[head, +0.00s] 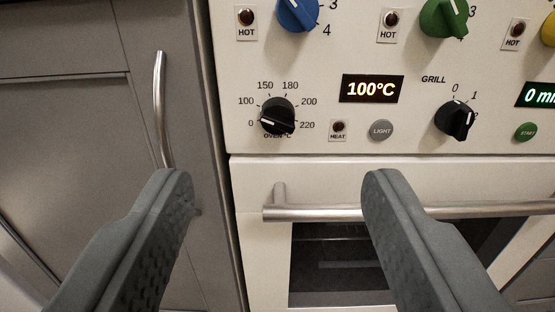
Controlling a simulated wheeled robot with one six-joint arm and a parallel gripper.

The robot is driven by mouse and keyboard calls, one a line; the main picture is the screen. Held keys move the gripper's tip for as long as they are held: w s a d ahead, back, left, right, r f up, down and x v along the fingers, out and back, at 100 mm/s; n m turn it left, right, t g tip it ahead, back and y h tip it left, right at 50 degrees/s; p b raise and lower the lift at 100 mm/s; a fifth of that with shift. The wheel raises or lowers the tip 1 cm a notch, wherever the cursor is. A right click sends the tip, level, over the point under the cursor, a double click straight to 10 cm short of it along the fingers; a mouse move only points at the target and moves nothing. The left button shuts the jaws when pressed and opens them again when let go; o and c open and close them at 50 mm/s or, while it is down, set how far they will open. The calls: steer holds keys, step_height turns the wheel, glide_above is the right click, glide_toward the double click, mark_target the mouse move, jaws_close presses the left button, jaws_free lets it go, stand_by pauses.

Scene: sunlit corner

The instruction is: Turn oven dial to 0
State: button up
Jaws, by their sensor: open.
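The black oven dial (278,116) is on the white control panel, ringed by the marks 0, 100, 150, 180, 200 and 220. Its white pointer mark is on the left side, near 0 and 100; I cannot tell the exact setting. The display (372,89) to its right reads 100°C. My gripper (278,190) is open and empty. Its two grey fingers stand wide apart, one lower left and one lower right of the dial, touching neither it nor the panel in this view.
The oven door handle (330,213) crosses below the panel, partly behind the right finger. A black grill dial (455,119), a grey light button (381,131), and blue (297,14) and green (444,17) knobs are nearby. A grey cabinet (70,140) with a metal handle is at left.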

step_height(320, 180, down, 5)
steer(key=w, duration=0.1)
glide_toward(278, 123)
steer(key=w, duration=0.9)
steer(key=shift+w, duration=0.3)
steer(key=c, duration=1)
